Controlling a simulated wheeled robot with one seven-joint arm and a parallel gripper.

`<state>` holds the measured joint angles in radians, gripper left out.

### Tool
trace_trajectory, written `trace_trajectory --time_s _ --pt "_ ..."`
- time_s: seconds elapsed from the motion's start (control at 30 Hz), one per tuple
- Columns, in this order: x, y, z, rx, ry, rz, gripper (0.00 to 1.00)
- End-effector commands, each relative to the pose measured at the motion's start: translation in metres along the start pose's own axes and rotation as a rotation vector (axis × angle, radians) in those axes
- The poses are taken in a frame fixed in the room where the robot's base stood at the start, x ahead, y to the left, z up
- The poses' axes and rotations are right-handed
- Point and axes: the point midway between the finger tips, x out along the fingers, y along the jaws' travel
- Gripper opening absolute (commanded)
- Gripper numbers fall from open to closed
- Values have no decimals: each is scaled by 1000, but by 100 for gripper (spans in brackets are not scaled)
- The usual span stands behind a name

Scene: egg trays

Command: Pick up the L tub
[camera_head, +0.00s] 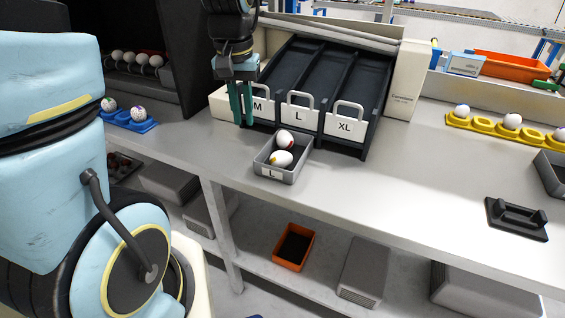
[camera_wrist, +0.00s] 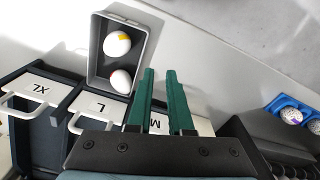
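The L tub (camera_head: 288,178) is a small grey open box with an L label on its front. It stands on the counter in front of the L lane and holds two white eggs with coloured marks. In the wrist view the tub (camera_wrist: 96,50) lies up and left of my fingers. My gripper (camera_head: 240,108) has two green fingers pointing down, to the left of and above the tub, in front of the M lane. In the wrist view the gripper (camera_wrist: 159,71) shows a clear gap between the fingers, with nothing held. It is apart from the tub.
A sorting rack with M (camera_head: 258,107), L (camera_head: 299,114) and XL (camera_head: 345,125) handled gates stands behind the tub. Blue (camera_head: 137,125) and yellow (camera_head: 483,126) egg holders stand left and right. A black handled object (camera_head: 516,218) lies at right.

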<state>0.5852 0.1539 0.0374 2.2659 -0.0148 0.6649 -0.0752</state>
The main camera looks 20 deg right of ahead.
Motion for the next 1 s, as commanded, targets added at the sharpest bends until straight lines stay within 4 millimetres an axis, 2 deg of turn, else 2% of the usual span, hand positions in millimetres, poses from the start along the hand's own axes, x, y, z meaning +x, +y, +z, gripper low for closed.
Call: trace_trajectory --time_s 0.03,0.1,0.2,0.33,0.47,0.7,1.0 --pt "4 28 -8 60 -10 2 19" --pt "3 59 -13 120 -25 3 19" --pt "1 94 -17 186 -41 2 19" --pt "-1 122 -17 238 -53 0 19" --pt "7 131 -15 253 -61 -2 19" --pt "42 130 -13 252 -62 -2 19" --pt "66 131 -12 252 -62 -3 19"
